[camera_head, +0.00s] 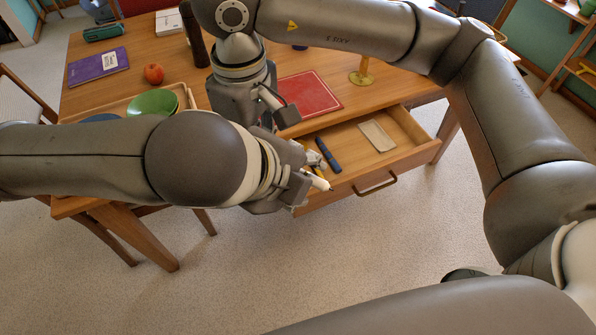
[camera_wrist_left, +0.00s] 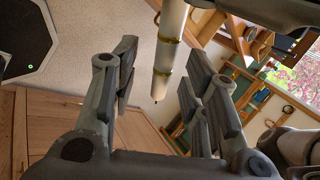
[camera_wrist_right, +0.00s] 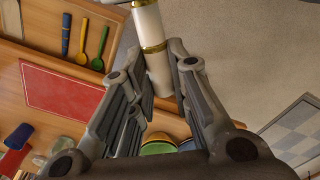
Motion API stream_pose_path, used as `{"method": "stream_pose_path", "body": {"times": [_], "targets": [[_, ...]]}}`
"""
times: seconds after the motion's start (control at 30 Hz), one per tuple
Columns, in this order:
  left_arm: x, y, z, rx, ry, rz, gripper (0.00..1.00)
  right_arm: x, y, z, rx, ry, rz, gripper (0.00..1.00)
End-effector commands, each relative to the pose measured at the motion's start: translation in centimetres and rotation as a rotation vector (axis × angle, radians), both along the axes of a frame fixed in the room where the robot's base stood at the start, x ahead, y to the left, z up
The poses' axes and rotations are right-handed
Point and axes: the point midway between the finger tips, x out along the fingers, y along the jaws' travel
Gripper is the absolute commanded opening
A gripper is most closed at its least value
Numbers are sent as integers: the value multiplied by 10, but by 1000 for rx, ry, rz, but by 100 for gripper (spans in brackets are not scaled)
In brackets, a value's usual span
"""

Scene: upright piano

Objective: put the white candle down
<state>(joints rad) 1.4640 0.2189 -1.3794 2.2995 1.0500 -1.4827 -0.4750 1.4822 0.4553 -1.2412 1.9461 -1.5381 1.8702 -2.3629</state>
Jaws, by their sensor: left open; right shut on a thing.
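The white candle, with gold bands, shows in the right wrist view (camera_wrist_right: 150,22), between the fingertips of my right gripper (camera_wrist_right: 160,65), which is shut on it. In the left wrist view the candle (camera_wrist_left: 168,62) points its dark wick end between the spread fingers of my left gripper (camera_wrist_left: 158,75). My left gripper is open; I cannot tell whether it touches the candle. In the head view the candle's white tip (camera_head: 320,183) shows beside my left gripper (camera_head: 308,168), over the open drawer's left end. My right gripper (camera_head: 278,112) is above the table's front edge there; most of the candle is hidden.
On the table (camera_head: 130,58) are a red mat (camera_head: 308,94), gold candlestick (camera_head: 361,72), apple (camera_head: 154,73), purple book (camera_head: 98,66) and green bowl (camera_head: 152,102).

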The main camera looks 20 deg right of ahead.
Motion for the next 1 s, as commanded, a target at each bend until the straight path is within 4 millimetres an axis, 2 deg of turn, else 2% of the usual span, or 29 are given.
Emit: {"method": "stream_pose_path", "body": {"times": [0.37, 0.67, 0.7, 0.83, 0.87, 1.0], "targets": [[2, -3, -5, 0, -1, -1, 41, 0, 0, 0, 0, 0, 0, 0], [2, -3, -4, 0, 0, -1, 3, 0, 0, 0, -1, -1, 0, 0], [2, -3, -5, 0, 0, -1, 0, 0, 0, 0, -1, -1, 0, 0], [1, -2, -5, 1, 0, -2, 0, 0, 0, 0, -1, 0, 1, 0], [1, -2, -5, 1, 0, -2, 0, 0, 0, 0, -1, 0, 1, 19], [2, -2, -5, 1, -1, -2, 0, 0, 0, 0, -1, 0, 1, 37]]}}
